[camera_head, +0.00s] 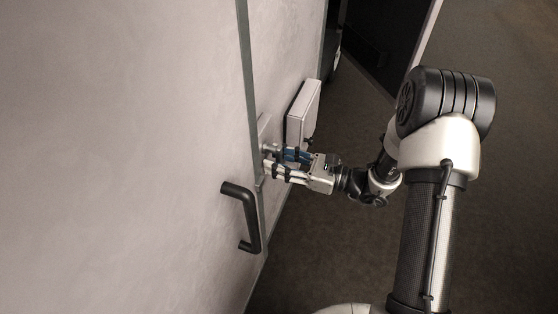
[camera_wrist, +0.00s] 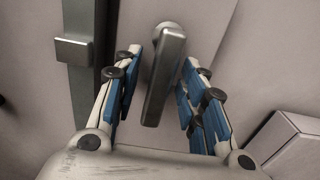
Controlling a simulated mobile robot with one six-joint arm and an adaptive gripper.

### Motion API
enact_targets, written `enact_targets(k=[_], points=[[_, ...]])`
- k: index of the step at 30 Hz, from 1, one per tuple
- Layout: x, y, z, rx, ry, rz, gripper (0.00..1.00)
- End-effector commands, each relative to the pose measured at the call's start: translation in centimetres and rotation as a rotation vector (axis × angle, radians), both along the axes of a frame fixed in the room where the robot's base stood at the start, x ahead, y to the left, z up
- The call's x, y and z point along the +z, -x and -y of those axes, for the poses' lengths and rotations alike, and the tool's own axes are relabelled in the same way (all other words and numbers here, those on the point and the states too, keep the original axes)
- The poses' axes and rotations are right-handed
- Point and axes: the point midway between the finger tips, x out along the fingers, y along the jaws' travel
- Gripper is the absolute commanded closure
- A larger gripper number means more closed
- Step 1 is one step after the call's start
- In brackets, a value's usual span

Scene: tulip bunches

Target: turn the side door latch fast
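The latch is a grey metal lever (camera_wrist: 163,78) on a round pivot at the top of the wrist view. Its free end points down in the picture, slightly left, toward my palm. My gripper (camera_wrist: 159,75) has its blue-padded fingers spread on either side of the lever, with a gap visible on both sides. In the head view my gripper (camera_head: 271,160) is at the pale door panel, close to the dark edge strip, and mostly hides the lever there. A small square metal block (camera_wrist: 75,52) sits on the edge strip left of the lever in the wrist view.
A black bar handle (camera_head: 245,220) sticks out below left of my gripper. A pale box (camera_head: 302,112) juts from the wall just above it, and its corner (camera_wrist: 290,145) shows at the wrist view's lower right. Dark floor (camera_head: 340,240) lies open to the right.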

Motion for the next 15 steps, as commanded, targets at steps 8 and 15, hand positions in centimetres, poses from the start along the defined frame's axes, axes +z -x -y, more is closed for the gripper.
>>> enact_targets(k=[8,15], points=[[0.01,-0.02,-0.02,0.000,0.000,0.000,0.66],[0.00,-0.01,0.00,0.000,0.000,0.000,0.82]])
